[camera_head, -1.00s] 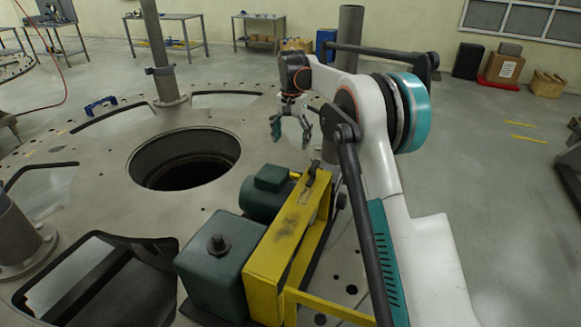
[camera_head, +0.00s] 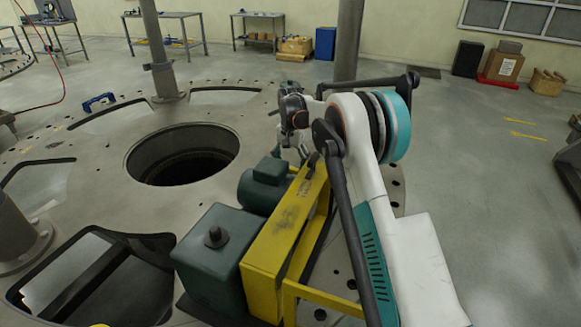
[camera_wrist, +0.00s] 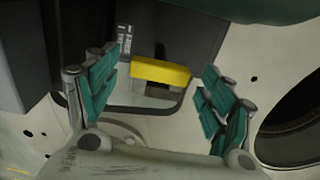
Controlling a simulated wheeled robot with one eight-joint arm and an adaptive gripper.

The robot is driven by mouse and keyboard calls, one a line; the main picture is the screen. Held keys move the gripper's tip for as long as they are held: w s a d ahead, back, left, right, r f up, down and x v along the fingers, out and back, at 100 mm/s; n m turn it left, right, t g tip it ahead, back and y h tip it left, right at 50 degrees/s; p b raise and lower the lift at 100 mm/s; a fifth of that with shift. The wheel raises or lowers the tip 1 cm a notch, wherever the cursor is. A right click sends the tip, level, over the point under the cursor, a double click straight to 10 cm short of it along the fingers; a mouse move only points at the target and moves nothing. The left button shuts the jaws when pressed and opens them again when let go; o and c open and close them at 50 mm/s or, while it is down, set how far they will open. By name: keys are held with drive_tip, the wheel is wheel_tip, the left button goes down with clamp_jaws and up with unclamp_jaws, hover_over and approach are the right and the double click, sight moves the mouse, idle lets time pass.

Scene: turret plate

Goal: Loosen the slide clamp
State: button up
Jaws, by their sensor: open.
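The machine on the plate has a yellow guard (camera_head: 285,235), a green motor (camera_head: 265,185) and a dark green box (camera_head: 210,260). I cannot clearly make out the slide clamp; a small dark piece (camera_head: 312,163) stands at the far end of the guard. My gripper (camera_head: 291,152) is beyond the motor, close to the guard's far end and partly hidden by my arm. In the wrist view my gripper (camera_wrist: 160,65) has its teal fingers wide apart with nothing held. A yellow bar (camera_wrist: 160,73) over a dark plate shows between and below them, apart from both.
A large round hole (camera_head: 182,155) opens in the turret plate (camera_head: 100,170) left of the machine. Its rim also shows at the right of the wrist view. Two posts (camera_head: 160,60) and (camera_head: 348,45) rise behind. Benches line the far wall.

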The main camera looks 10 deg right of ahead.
drive_tip(key=shift+f, duration=0.2)
drive_tip(key=c, duration=1.1)
drive_tip(key=shift+o, duration=0.2)
